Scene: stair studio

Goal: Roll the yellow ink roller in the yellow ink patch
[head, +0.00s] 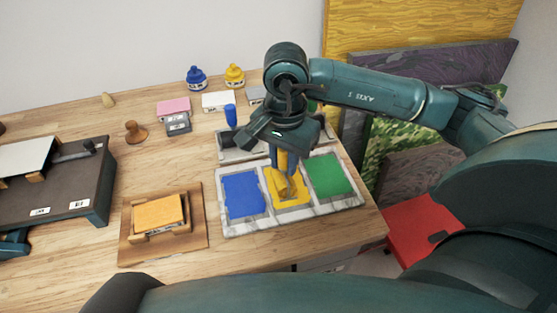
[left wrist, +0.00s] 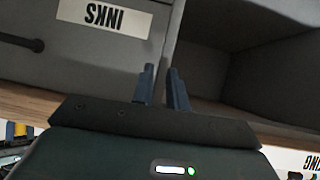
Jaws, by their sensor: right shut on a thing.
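My right gripper (head: 282,153) is shut on the upright handle of the yellow ink roller (head: 286,185), pointing down from above. The roller's head is at the yellow ink patch (head: 291,203), the middle patch of the marbled ink slab (head: 247,230). I cannot tell whether it touches the ink. The blue patch (head: 243,195) lies to its left and the green patch (head: 328,175) to its right. My left gripper (left wrist: 162,88) shows only in the left wrist view, empty with a gap between its fingers, before a grey drawer labelled INKS (left wrist: 105,15).
A grey rack (head: 233,153) behind the slab holds a blue roller (head: 230,115). A wooden block holder (head: 185,246) stands left of the slab, a dark press bed (head: 75,190) farther left. Blue (head: 196,77) and yellow (head: 234,75) ink bottles stand behind.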

